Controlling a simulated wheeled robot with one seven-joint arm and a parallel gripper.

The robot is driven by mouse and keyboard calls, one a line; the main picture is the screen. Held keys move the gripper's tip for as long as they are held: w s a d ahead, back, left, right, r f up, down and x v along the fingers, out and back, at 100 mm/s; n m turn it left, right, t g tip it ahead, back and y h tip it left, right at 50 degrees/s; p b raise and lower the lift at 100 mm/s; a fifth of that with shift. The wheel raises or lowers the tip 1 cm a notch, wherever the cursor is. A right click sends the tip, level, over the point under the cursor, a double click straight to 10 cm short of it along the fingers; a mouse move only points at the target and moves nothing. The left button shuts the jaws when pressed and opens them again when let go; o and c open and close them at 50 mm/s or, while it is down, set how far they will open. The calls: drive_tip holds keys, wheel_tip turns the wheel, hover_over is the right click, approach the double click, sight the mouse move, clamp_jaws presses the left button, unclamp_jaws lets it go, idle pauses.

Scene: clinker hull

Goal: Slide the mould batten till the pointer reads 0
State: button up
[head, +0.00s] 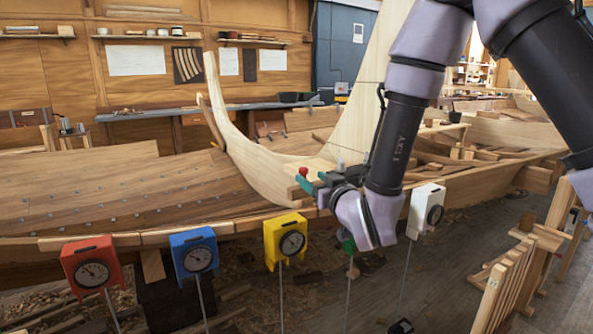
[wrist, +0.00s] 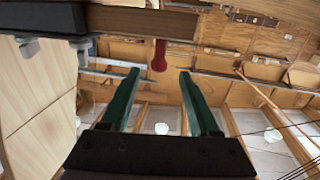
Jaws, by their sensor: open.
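A red knob (wrist: 159,57) projects from the edge of a brown wooden bar (wrist: 140,22), which looks like the mould batten, in the wrist view. The knob also shows in the head view (head: 303,172), by the hull's upper edge. My gripper (wrist: 159,74) has its two green fingers apart, with the knob in line with the gap near their tips; nothing is gripped. In the head view my gripper (head: 311,183) is beside the knob. Gauges with round faces stand in front: red (head: 93,268), blue (head: 197,255), yellow (head: 288,240) and white (head: 428,208). Their readings are too small to tell.
The planked hull (head: 110,195) runs across the view, with a tall curved timber (head: 232,130) rising behind its edge. A green gauge is mostly hidden behind my arm. A slatted wooden rack (head: 500,290) stands at the right. The gauges stand on thin rods.

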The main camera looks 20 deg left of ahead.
drive_tip(key=x, duration=0.9)
drive_tip(key=shift+w, duration=0.1)
clamp_jaws()
idle(1.1)
